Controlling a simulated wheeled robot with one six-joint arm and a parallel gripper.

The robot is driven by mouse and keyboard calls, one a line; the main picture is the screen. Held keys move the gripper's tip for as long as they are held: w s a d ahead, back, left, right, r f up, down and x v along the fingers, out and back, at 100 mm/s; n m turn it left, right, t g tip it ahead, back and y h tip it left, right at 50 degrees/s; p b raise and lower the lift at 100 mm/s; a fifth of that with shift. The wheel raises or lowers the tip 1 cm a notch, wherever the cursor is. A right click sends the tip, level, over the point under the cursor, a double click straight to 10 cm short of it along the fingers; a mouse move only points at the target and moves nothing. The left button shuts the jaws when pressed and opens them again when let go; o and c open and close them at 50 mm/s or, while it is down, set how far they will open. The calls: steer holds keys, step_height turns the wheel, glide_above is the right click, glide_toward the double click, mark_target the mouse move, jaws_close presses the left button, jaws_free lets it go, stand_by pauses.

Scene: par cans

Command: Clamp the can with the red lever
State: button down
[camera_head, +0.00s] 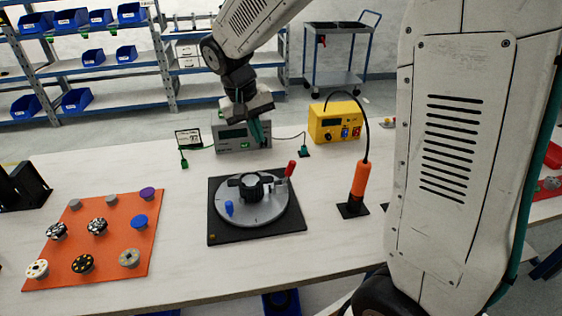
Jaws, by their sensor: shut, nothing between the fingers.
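A round grey turntable (268,211) sits on a black square base (220,235) in the middle of the table. A dark can-like piece (250,187) is at its centre; I cannot tell its details at this size. The red lever (290,170) stands up at the right side of this piece. A small blue knob (228,207) is at the turntable's front left. My gripper (260,137) points down above and behind the turntable, in front of the grey instrument. It is shut and empty, apart from the lever and the can.
A grey instrument (230,141) and a yellow one (341,122) stand behind. An orange tool (359,180) stands upright in a black holder at right. An orange mat (62,253) with several small round parts lies at left. My own arm link hides the right side.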

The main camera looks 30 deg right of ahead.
steer(key=shift+f, duration=0.1)
glide_toward(288, 174)
steer(key=a+f, duration=0.1)
steer(key=f, duration=0.1)
steer(key=w+a+f, duration=0.1)
steer(key=a+f, duration=0.1)
steer(key=shift+w+f, duration=0.1)
steer(key=shift+w, duration=0.05)
steer(key=shift+s+d+f, duration=0.1)
steer(key=shift+d+f, duration=0.15)
steer(key=shift+d, duration=0.7)
steer(key=shift+s+d+f, duration=0.15)
steer(key=shift+d+f, duration=0.1)
steer(key=shift+d, duration=0.65)
steer(key=shift+d, duration=0.1)
